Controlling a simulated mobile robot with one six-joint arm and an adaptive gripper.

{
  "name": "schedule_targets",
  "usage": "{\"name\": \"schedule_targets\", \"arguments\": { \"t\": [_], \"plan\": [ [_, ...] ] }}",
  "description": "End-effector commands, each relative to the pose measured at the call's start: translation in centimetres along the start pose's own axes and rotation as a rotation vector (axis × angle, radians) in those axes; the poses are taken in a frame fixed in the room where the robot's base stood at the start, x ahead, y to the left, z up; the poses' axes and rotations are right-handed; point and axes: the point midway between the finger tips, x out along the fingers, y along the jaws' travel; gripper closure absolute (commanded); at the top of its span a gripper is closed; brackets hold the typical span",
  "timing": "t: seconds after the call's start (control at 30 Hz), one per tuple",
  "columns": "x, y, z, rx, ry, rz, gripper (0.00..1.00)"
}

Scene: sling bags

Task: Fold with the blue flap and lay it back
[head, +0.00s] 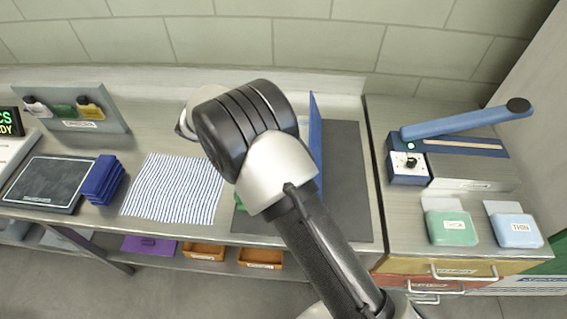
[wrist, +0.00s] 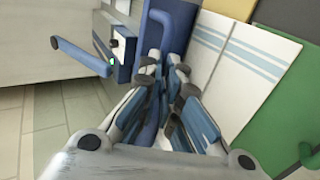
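The blue flap (head: 316,145) stands up on edge in the head view, left of a bare dark grey area (head: 347,185). In the wrist view the blue flap (wrist: 168,28) reaches down between the fingers of my gripper (wrist: 165,66), which look closed on its edge. A white cloth with blue stripes (wrist: 235,60) lies beside the flap. A green panel (wrist: 278,115) and a yellow panel (wrist: 229,8) show around it. In the head view my arm hides my gripper and most of this cloth and board.
A sealer with a raised blue handle (head: 465,120) stands on the right-hand cabinet, behind green (head: 451,228) and light blue (head: 517,230) packs. A striped sheet (head: 173,188), folded blue bags (head: 102,180) and a dark plate (head: 45,182) lie left.

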Motion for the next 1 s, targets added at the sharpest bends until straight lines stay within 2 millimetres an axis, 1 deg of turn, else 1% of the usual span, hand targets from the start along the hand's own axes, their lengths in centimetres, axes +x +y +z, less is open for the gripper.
{"name": "schedule_targets", "arguments": {
  "t": [0.03,0.43,0.47,0.5,0.8,0.83,1.0],
  "plan": [
    [1.69,-0.95,0.58,-0.013,-0.026,0.005,1.00],
    [1.71,-0.98,0.58,-0.012,-0.026,0.005,1.00],
    [1.71,-0.99,0.58,-0.012,-0.026,0.005,0.94],
    [1.71,-0.99,0.58,-0.012,-0.026,0.005,0.92],
    [1.69,-1.00,0.58,-0.012,-0.026,0.005,0.72],
    [1.69,-1.00,0.58,-0.012,-0.026,0.005,0.70],
    [1.65,-1.00,0.59,-0.013,-0.025,0.005,0.69]
  ]
}}
